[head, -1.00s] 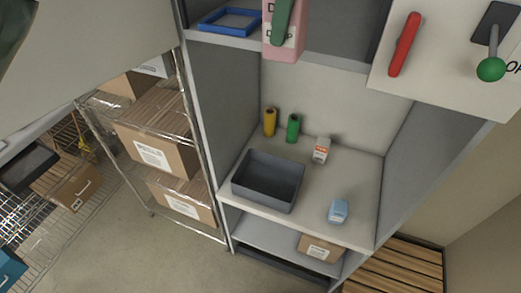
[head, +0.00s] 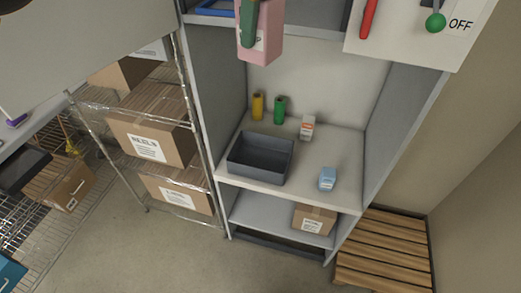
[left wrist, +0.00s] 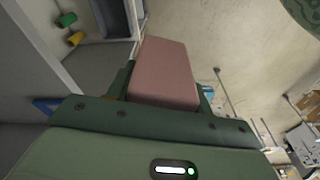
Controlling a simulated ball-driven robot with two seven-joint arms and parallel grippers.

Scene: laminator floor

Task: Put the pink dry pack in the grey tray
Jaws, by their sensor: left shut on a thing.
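The pink dry pack (head: 268,36) is at the top of the head view, in front of the upper shelf and higher in the picture than the tray. My left gripper (head: 249,24) is shut on it; one green finger lies over its face. In the left wrist view the pack (left wrist: 168,72) sticks out from between the green fingers (left wrist: 165,95). The grey tray (head: 256,171) stands empty on the cabinet's middle shelf, at the left front. My right gripper is not in view.
Yellow (head: 257,107) and green (head: 279,109) cylinders and a white-orange bottle (head: 307,127) stand behind the tray; a light blue item (head: 327,179) is to its right. A blue frame (head: 212,7) lies on the upper shelf. A wire rack with cartons (head: 150,140) stands left.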

